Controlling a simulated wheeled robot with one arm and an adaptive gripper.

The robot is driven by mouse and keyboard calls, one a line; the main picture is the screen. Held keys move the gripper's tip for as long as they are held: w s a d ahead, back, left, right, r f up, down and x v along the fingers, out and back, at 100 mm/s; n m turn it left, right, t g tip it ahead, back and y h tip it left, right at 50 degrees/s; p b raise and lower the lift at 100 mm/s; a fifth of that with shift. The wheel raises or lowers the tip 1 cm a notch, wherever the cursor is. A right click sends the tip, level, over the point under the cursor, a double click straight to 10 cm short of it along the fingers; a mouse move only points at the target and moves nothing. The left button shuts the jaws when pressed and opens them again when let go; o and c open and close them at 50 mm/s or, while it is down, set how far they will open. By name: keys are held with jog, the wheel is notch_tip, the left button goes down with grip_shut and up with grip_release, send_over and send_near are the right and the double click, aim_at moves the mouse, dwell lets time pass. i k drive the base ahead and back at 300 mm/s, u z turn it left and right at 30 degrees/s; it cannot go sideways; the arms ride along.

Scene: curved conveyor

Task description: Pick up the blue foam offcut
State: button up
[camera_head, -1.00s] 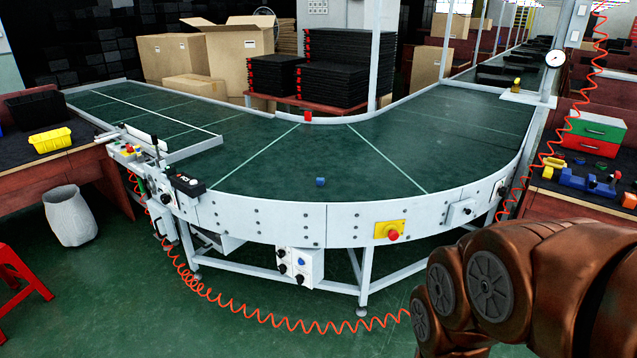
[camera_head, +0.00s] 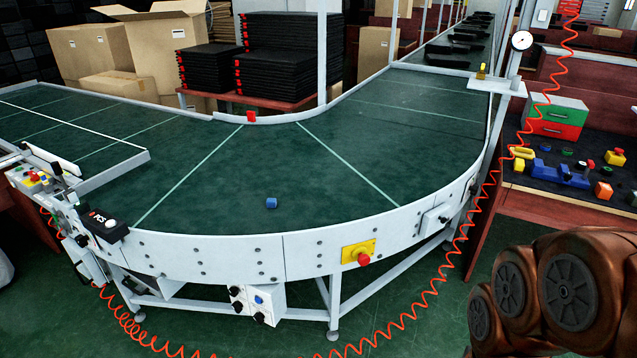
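The blue foam offcut (camera_head: 271,202) is a small blue block lying on the dark green belt of the curved conveyor (camera_head: 330,170). It sits near the front edge of the bend, left of the picture's middle, with bare belt around it. Part of my brown arm shows at the bottom right, off the conveyor. My gripper is outside the view.
A pale metal rim with a yellow-and-red stop button (camera_head: 358,253) borders the conveyor's front. A small red block (camera_head: 252,116) is at the inner rim. A workbench (camera_head: 540,205) with coloured parts stands right. A coiled red hose (camera_head: 440,282) hangs in front.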

aim_at(272, 202)
jog(key=i, duration=0.9)
jog(key=u, duration=1.05)
jog(key=i, duration=0.75)
jog(key=u, duration=0.7)
